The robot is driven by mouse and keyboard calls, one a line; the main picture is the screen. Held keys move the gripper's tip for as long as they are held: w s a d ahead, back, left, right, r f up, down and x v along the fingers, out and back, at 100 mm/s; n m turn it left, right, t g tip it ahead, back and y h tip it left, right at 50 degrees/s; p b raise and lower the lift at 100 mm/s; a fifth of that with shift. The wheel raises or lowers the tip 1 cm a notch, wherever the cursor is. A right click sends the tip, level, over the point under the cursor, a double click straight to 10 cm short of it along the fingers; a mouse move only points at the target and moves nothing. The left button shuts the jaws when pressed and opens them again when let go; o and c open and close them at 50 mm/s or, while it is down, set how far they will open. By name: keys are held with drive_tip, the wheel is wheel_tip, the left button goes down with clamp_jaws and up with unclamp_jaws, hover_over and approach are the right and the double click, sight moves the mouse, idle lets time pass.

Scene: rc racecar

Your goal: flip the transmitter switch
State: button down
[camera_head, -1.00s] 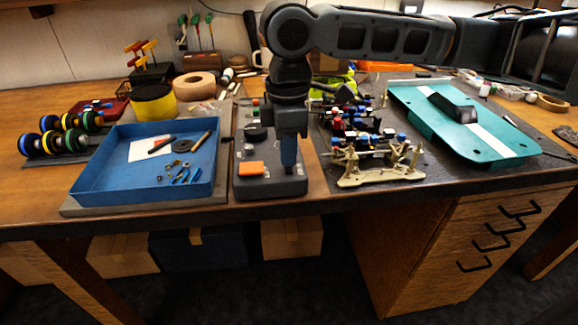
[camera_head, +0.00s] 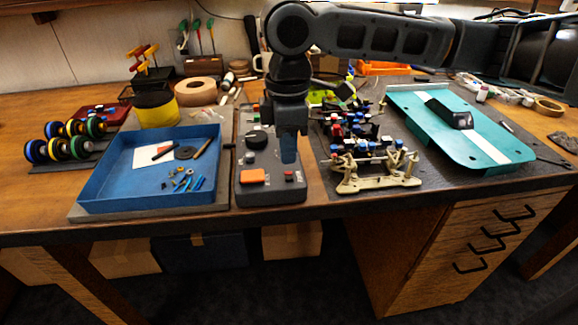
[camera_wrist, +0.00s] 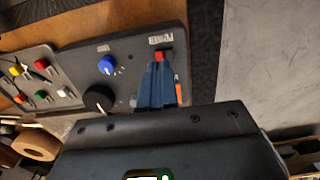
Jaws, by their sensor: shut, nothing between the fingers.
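The transmitter is a dark grey control box (camera_head: 268,199) on the bench's front edge. In the head view it has a black knob (camera_head: 257,138), an orange button (camera_head: 252,176) and a small red switch (camera_head: 289,175). In the wrist view the red switch (camera_wrist: 160,56) sits beside a white label that seems to read POWER. A blue knob (camera_wrist: 107,65) also shows there. My gripper (camera_head: 289,160) is shut and empty, pointing down above the box, with its blue fingertips just behind the red switch in the head view. Contact cannot be told. The fingers partly cover the orange button (camera_wrist: 178,90) in the wrist view.
A blue tray (camera_head: 88,195) with small tools stands left of the box. A tan car chassis (camera_head: 375,184) with coloured parts stands close on the right. A teal car body shell (camera_head: 425,125) lies farther right. A black-and-yellow container (camera_head: 157,110) stands behind the tray.

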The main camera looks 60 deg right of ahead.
sight(288, 173)
drive_tip(key=shift+r+p, duration=1.6)
drive_tip(key=shift+r, duration=0.45)
drive_tip(key=shift+f, duration=0.1)
